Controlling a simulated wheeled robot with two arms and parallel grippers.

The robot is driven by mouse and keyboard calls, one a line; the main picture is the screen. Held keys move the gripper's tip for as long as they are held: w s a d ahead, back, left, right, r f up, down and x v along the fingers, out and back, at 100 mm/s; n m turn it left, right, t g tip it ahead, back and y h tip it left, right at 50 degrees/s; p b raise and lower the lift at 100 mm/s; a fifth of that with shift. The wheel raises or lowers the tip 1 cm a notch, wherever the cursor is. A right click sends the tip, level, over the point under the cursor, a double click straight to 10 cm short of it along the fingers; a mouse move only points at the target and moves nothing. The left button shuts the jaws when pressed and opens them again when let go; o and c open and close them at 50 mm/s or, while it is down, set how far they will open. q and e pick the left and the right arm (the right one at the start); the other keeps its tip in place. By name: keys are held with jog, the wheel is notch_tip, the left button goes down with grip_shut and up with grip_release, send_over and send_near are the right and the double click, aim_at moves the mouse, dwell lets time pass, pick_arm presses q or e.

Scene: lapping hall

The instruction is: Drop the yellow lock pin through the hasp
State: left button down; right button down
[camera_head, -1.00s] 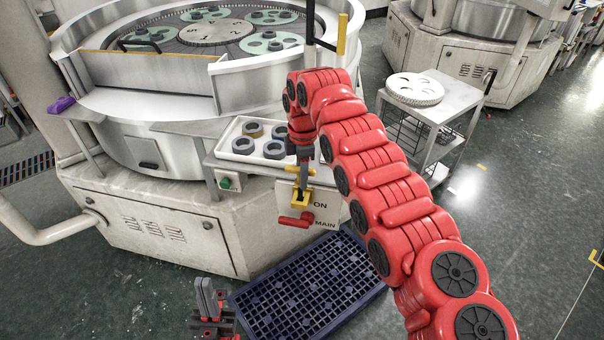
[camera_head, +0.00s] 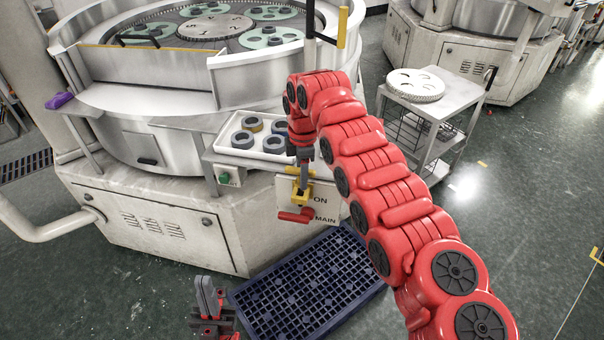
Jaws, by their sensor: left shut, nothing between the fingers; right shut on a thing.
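The yellow lock pin (camera_head: 292,170) shows as a short yellow crossbar at the fingers of my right gripper (camera_head: 303,179), which is shut on it. The pin's lower part is hidden by the fingers. The yellow hasp (camera_head: 300,199) is on the ON/MAIN switch panel, directly below the fingers in the picture. I cannot tell whether the pin is inside the hasp hole. A red switch handle (camera_head: 296,215) lies just under the hasp. My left gripper (camera_head: 208,291) is shut and empty at the bottom, pointing up, well away from the panel.
A white tray (camera_head: 222,149) with several grey rings stands just left of my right gripper. A green button box (camera_head: 225,176) is below it. A dark blue grid mat (camera_head: 270,300) lies on the floor. A steel cart (camera_head: 446,113) with a white disc stands at right.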

jog(key=shift+f+b, duration=1)
jog(key=shift+f, duration=0.85)
jog(key=shift+c, duration=2.1)
grip_release()
jog(key=shift+s+r, duration=0.1)
jog(key=shift+r, duration=0.15)
jog(key=shift+w+r, duration=0.2)
jog(key=shift+r, duration=0.1)
notch_tip(320, 180, up, 5)
jog(key=shift+s+a+r+b, duration=0.1)
jog(key=shift+b, duration=0.75)
notch_tip(320, 180, up, 11)
jog(key=p, duration=0.9)
jog(key=shift+s+d, duration=0.2)
jog(key=shift+d, duration=0.05)
